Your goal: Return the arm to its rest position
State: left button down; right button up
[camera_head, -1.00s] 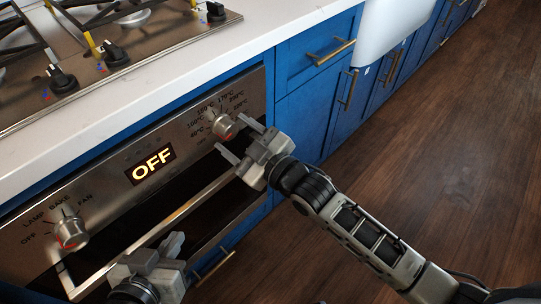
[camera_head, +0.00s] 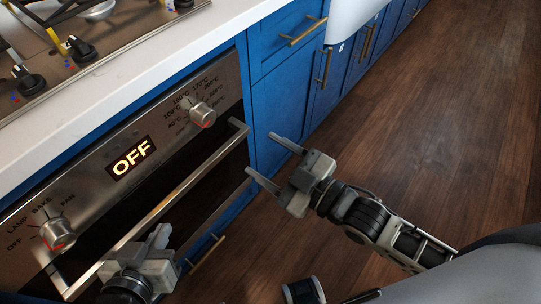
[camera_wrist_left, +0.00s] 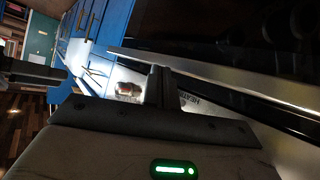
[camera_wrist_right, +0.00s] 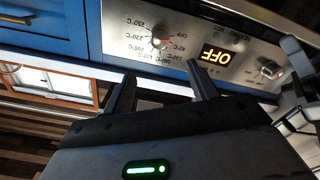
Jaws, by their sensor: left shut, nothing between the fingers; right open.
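My right gripper (camera_head: 262,161) is open and empty. In the head view it hangs over the floor in front of the blue cabinets, right of the oven and apart from its handle. Its spread fingers also show in the right wrist view (camera_wrist_right: 162,95), with the oven panel beyond. My left gripper (camera_head: 160,238) is low in front of the oven, close to the handle; I cannot tell if it touches. Its fingers are together in the left wrist view (camera_wrist_left: 160,88), with nothing between them.
The oven display (camera_head: 131,157) reads OFF. The temperature knob (camera_head: 202,115) and function knob (camera_head: 57,233) sit on the panel, above the oven handle (camera_head: 165,207). A white counter (camera_head: 130,80) and cooktop (camera_head: 100,35) are above. The wooden floor (camera_head: 440,130) at right is clear.

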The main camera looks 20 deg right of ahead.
pick_arm(q)
jog(key=shift+w+r, duration=0.1)
jog(key=r+p, duration=0.1)
jog(key=p, duration=0.1)
jog(key=r+p, duration=0.1)
jog(key=p, duration=0.2)
jog(key=r+p, duration=0.1)
jog(key=p, duration=0.2)
jog(key=shift+a+r+g, duration=0.15)
jog(key=shift+a+g, duration=0.15)
jog(key=shift+g, duration=0.1)
pick_arm(e)
jog(key=s+d+f+m+g+h, duration=0.3)
jog(key=s+m+h, duration=0.3)
jog(key=m, duration=0.4)
jog(key=shift+s+d+g+h, duration=0.15)
jog(key=shift+d+g+h, duration=0.3)
jog(key=shift+d, duration=0.25)
